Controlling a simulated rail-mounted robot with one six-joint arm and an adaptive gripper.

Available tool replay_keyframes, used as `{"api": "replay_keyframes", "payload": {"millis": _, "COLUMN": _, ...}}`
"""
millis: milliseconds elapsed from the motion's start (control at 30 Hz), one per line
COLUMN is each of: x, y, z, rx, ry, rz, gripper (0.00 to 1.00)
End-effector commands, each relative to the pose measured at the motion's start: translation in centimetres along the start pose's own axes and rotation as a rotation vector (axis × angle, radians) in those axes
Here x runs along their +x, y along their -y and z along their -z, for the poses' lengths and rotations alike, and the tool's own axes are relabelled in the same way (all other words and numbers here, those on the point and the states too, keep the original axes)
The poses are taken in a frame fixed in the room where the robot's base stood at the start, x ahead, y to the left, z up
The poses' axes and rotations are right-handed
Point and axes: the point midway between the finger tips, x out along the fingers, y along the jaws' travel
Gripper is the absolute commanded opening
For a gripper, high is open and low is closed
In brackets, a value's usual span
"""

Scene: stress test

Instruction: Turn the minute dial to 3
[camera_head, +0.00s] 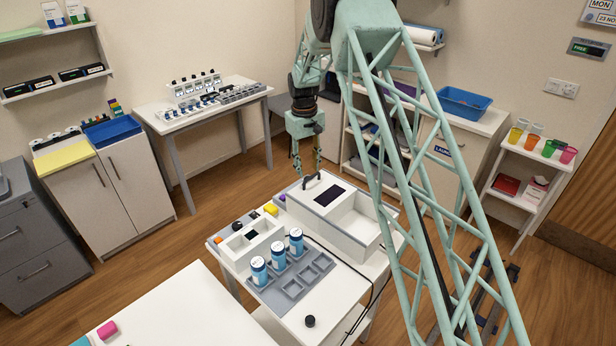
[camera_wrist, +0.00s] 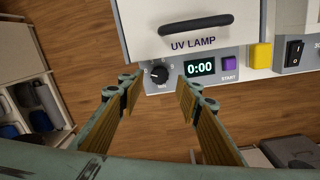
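The minute dial (camera_wrist: 159,75) is a small black knob with a white pointer mark, labelled MIN, on the grey front panel of the white UV lamp (camera_wrist: 170,38). The display (camera_wrist: 201,68) beside it reads 0:00, and a purple START button (camera_wrist: 228,63) sits further right. My gripper (camera_wrist: 162,97) is open and empty, pointing at the panel, with one finger to each side of the dial and apart from it. In the head view my gripper (camera_head: 306,172) hangs by the lamp box (camera_head: 343,187); the dial is hidden there.
The lamp's black handle (camera_wrist: 182,25) is above the panel. A yellow block (camera_wrist: 260,57) and a black rocker switch (camera_wrist: 295,51) are to the right. In the head view, blue-labelled jars (camera_head: 259,270) stand in a grey rack (camera_head: 270,298) on the same table.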

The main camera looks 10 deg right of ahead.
Motion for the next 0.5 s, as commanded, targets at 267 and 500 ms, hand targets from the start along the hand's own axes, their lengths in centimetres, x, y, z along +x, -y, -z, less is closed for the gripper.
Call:
{"api": "replay_keyframes", "payload": {"millis": 267, "x": 3.2, "y": 0.0, "z": 0.0, "rx": 0.000, "ry": 0.001, "rz": 0.000, "gripper": 0.32}}
{"api": "replay_keyframes", "payload": {"millis": 500, "x": 4.5, "y": 0.0, "z": 0.0, "rx": 0.000, "ry": 0.000, "rz": 0.000, "gripper": 0.32}}
